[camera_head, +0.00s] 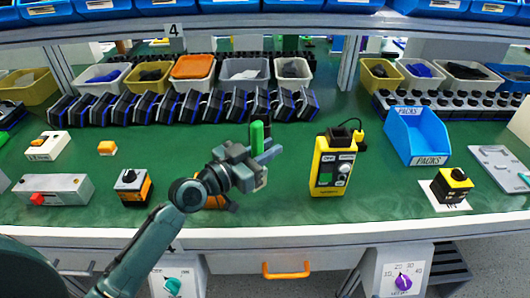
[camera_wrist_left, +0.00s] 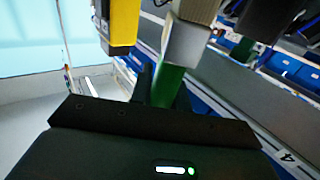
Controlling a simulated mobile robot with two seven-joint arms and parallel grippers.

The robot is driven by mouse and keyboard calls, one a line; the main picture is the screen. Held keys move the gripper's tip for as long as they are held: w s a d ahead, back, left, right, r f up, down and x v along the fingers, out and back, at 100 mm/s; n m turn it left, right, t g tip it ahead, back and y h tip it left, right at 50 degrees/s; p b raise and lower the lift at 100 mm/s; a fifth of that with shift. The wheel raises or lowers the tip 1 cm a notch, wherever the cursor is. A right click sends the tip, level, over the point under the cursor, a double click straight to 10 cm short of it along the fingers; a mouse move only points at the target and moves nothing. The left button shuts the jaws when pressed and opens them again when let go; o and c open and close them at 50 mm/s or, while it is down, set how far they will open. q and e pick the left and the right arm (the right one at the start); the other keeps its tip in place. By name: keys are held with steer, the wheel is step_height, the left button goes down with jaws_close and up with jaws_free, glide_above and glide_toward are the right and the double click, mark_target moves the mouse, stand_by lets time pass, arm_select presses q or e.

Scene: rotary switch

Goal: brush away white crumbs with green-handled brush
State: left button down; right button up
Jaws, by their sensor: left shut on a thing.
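My left gripper (camera_head: 262,156) is over the middle of the green bench, shut on the green-handled brush (camera_head: 257,136). The green handle stands up out of the fingers in the head view. In the left wrist view the green handle (camera_wrist_left: 168,86) sits between the dark fingers, with a pale block-shaped part (camera_wrist_left: 187,40) beyond it. I cannot make out the bristles. I cannot tell any white crumbs apart at this size. A white sheet (camera_head: 437,203) lies under a yellow and black rotary switch (camera_head: 455,184) at the right. My right gripper is not in view.
A yellow control box (camera_head: 331,165) stands right of my left gripper. An orange item (camera_head: 216,202) is partly hidden behind my arm. A blue PACKS bin (camera_head: 418,135) stands at the right. Dark blue-edged units (camera_head: 190,107) line the back. Green surface between box and sheet is clear.

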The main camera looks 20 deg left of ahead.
arm_select(q)
step_height(320, 180, up, 2)
steer(key=shift+r+p, duration=0.2)
steer(key=shift+p, duration=0.6)
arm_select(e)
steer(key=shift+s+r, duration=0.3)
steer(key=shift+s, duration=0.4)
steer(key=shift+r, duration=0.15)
